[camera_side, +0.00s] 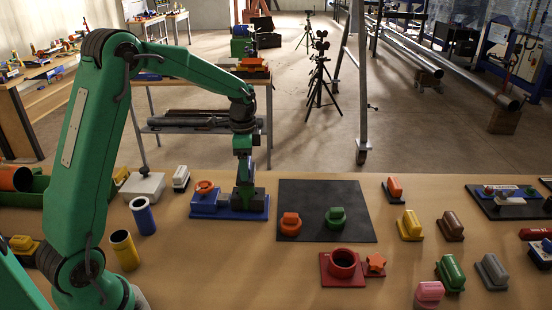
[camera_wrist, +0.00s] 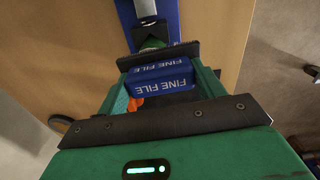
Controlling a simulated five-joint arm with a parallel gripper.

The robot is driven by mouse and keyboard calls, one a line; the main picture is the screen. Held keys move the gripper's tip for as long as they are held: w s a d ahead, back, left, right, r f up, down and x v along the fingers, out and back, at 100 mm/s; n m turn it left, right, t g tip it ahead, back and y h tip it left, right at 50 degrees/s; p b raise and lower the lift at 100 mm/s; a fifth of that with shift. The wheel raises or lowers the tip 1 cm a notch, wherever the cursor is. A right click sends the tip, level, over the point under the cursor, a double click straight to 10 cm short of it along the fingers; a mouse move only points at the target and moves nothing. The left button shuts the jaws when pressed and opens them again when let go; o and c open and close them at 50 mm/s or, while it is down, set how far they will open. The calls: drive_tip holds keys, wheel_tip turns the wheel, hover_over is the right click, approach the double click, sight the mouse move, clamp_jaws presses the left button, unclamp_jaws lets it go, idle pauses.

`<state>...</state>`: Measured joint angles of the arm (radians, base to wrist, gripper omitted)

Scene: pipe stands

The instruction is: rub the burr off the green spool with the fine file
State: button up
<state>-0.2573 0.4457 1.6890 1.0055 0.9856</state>
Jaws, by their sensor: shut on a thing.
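My gripper (camera_side: 245,198) points down over the right end of a blue fixture (camera_side: 204,204) on the bench. It is shut on the fine file (camera_wrist: 163,78), a blue block with white "FINE FILE" lettering, seen between the dark jaws in the wrist view. A green rounded piece (camera_side: 336,217), which looks like the green spool, rests on a black mat (camera_side: 325,190), apart from and right of my gripper. In the wrist view a green part (camera_wrist: 152,43) shows just beyond the jaws; I cannot tell what it is. No burr can be made out.
An orange piece (camera_side: 290,224) sits on the mat beside the green one. A red holder (camera_side: 342,266) stands in front of the mat. Blue and yellow tubes (camera_side: 124,251) stand at the left. Several coloured blocks (camera_side: 451,226) stand at the right. The mat's back half is clear.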

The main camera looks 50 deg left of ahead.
drive_tip(key=shift+f, duration=0.1)
drive_tip(key=shift+s+d, duration=0.8)
drive_tip(key=shift+d, duration=0.05)
drive_tip(key=shift+w+a, duration=0.85)
drive_tip(key=shift+a, duration=0.05)
drive_tip(key=shift+s+d, duration=0.1)
drive_tip(key=shift+s+d+r, duration=0.2)
drive_tip(key=shift+s+d, duration=0.5)
drive_tip(key=shift+d, duration=0.1)
drive_tip(key=shift+a, duration=0.1)
